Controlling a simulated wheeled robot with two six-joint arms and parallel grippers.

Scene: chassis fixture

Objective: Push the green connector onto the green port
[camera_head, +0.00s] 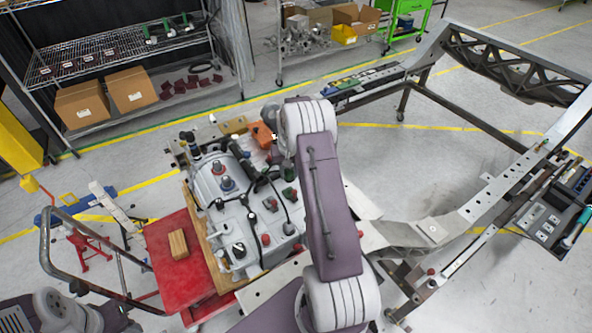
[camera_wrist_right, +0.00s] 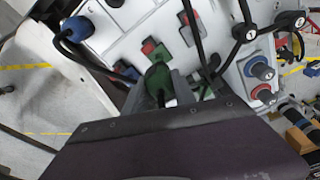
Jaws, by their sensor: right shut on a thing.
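In the right wrist view, my right gripper (camera_wrist_right: 163,88) is shut on a green connector (camera_wrist_right: 158,77) with a dark cable. The connector's front end is close to a green port with a red part (camera_wrist_right: 149,48) on the pale panel. I cannot tell whether they touch. My left gripper is out of view; only part of that arm shows at lower left.
The grey equipment unit (camera_head: 228,210) carries cables and knobs. A blue connector (camera_wrist_right: 75,29) and red-and-blue knobs (camera_wrist_right: 261,70) flank the ports in the wrist view. A red cart (camera_head: 170,265) holds a wooden block (camera_head: 178,244). The metal chassis frame (camera_head: 490,208) stands to the right.

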